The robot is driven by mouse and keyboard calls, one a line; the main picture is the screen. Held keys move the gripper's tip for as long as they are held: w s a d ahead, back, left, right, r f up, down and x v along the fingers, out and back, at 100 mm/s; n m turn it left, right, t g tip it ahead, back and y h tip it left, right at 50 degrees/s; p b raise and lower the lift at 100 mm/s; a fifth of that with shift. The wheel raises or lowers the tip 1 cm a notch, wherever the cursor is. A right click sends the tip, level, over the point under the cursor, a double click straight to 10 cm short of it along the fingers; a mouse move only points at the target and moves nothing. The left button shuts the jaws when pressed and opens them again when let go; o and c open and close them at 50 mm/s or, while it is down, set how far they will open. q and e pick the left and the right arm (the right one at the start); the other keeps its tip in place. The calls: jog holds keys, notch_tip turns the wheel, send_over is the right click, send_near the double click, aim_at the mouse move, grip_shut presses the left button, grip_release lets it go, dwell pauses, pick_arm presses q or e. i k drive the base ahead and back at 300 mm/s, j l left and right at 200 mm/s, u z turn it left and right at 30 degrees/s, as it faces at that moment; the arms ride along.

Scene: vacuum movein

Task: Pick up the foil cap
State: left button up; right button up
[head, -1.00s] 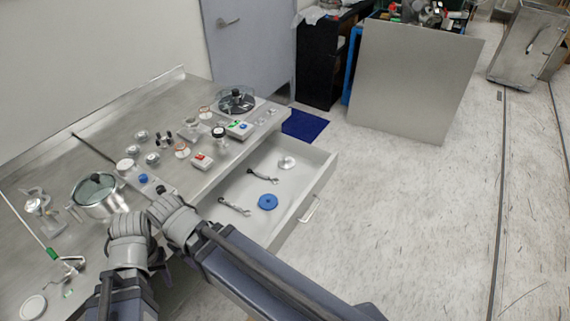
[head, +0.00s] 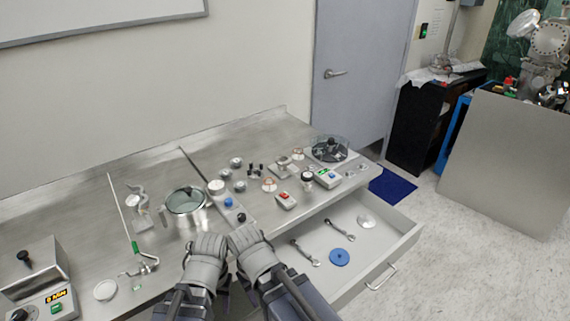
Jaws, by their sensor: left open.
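No object is clearly recognizable as the foil cap. A small pale silvery disc (head: 366,221) lies in the open drawer (head: 405,240), and a flat whitish disc (head: 105,290) lies on the left of the bench; I cannot tell whether either is the cap. My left gripper (head: 208,244) is at the bench's front edge, below the glass-lidded pot, open with nothing seen in it. My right gripper (head: 247,238) is close beside it, left of the drawer; its fingertips are too unclear to judge. Both are apart from the two discs.
The steel bench holds a glass-lidded pot (head: 185,205), a round glass-walled device (head: 330,149), a boxed instrument (head: 40,280) and several small fittings. The drawer also holds two wrenches (head: 305,252) and a blue disc (head: 340,257). Floor is free right of the drawer.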

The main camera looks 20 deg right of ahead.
aim_at(367, 222)
jog(key=i+l, duration=0.1)
jog(key=l, duration=0.3)
jog(key=i+l+z, duration=0.15)
jog(key=l, duration=0.3)
jog(key=i+l, duration=0.1)
jog(key=l, duration=0.3)
jog(key=i+l+z, duration=0.15)
jog(key=l, duration=0.25)
jog(key=i+l, duration=0.15)
jog(key=l, duration=0.25)
jog(key=z, duration=0.05)
